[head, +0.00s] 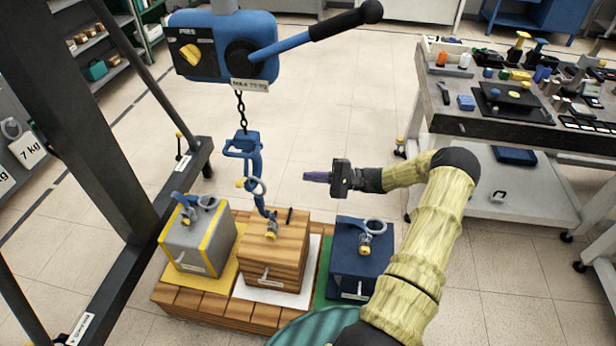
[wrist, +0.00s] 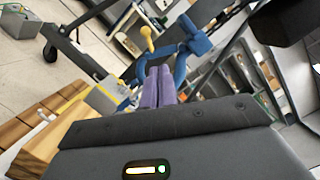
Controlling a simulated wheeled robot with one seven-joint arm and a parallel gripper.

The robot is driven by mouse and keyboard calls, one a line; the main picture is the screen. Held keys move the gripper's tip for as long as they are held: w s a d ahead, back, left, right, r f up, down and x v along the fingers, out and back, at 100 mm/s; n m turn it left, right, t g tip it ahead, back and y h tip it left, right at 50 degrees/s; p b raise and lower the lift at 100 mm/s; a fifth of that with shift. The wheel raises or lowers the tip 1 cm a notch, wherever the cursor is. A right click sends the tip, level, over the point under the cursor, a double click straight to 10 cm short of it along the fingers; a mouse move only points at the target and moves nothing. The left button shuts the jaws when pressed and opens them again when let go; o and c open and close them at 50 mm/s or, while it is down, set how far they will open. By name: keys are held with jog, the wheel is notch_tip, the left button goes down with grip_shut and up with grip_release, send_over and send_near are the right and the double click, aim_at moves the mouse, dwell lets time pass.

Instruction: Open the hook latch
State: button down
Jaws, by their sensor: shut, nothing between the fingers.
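A blue hook (head: 256,172) hangs on a black chain from a blue lever hoist (head: 222,48). Its latch appears as a small grey ring-like part with a yellow knob (head: 242,183). The hook's lower end reaches down to the top of the wooden block (head: 275,252); whether it touches the fitting there is unclear. My gripper (head: 308,177) is shut and empty, to the right of the hook and apart from it. In the wrist view, its purple fingers (wrist: 158,86) are together, and the blue hook (wrist: 188,50) with its yellow knob (wrist: 148,38) shows beyond them.
A grey yellow-edged block (head: 200,244) and a dark blue block (head: 358,262) flank the wooden one on a plank platform (head: 198,303). A dark frame post (head: 85,130) stands left. A cluttered workbench (head: 500,100) is at right. Open floor lies behind the hook.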

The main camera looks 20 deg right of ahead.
jog(key=s+a+n+g+h, duration=0.5)
jog(key=s+a+g+h, duration=0.35)
jog(key=a, duration=0.45)
jog(key=s+a+r+n+t+h, duration=0.2)
jog(key=s+r+n+h, duration=0.3)
jog(key=s+r+h, duration=0.4)
jog(key=s+r+t, duration=0.1)
jog(key=s+r, duration=0.1)
jog(key=s, duration=0.1)
jog(key=shift+s+a+n, duration=0.3)
jog(key=shift+s+n, duration=0.05)
jog(key=shift+n, duration=0.05)
jog(key=shift+w, duration=0.1)
